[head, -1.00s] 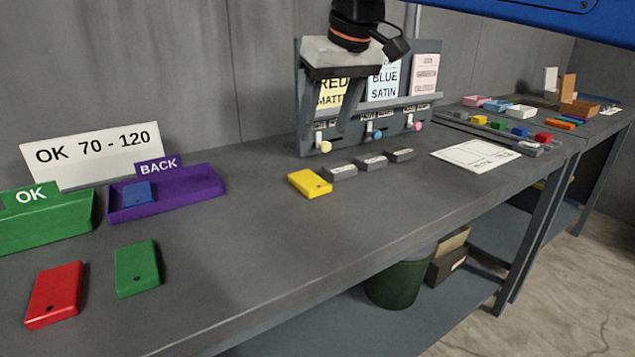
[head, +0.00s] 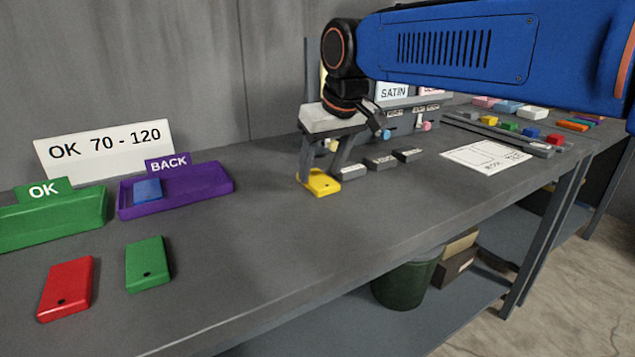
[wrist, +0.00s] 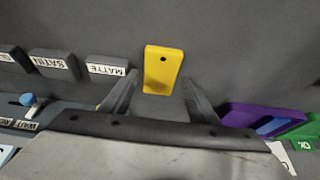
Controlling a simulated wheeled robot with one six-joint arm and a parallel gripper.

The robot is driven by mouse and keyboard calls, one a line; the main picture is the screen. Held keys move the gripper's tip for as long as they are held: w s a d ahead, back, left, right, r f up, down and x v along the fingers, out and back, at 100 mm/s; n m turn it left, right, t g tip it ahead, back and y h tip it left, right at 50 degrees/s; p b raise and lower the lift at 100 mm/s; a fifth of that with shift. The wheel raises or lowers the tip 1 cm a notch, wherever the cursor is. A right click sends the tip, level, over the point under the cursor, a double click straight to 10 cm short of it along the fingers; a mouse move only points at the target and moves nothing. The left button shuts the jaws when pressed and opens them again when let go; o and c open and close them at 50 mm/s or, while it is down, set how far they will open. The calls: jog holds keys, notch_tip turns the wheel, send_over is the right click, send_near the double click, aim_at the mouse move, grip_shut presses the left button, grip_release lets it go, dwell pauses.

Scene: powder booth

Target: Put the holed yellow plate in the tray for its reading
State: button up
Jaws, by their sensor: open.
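The holed yellow plate (head: 322,187) lies flat on the grey bench. In the wrist view the plate (wrist: 163,66) shows its hole near the far end. My open gripper (head: 321,170) is low over the plate, pointing down, with a finger toward either side of it; contact cannot be told. In the wrist view the near part of the plate lies between the fingers (wrist: 160,88). The green OK tray (head: 60,228) stands at the left. The purple BACK tray (head: 205,186) beside it holds a blue plate (head: 148,190). No reading shows.
A sign (head: 105,150) reads "OK 70 - 120". A red plate (head: 66,288) and a green plate (head: 148,263) lie in front of the trays. Grey label blocks (head: 380,163) sit close right of the yellow plate. The bench between plate and trays is clear.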

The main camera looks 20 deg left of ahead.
aim_at(320, 180)
jog(key=shift+x, duration=1.05)
jog(key=c, duration=1.1)
jog(key=shift+o, duration=0.2)
jog(key=shift+r, duration=0.1)
notch_tip(320, 180, up, 18)
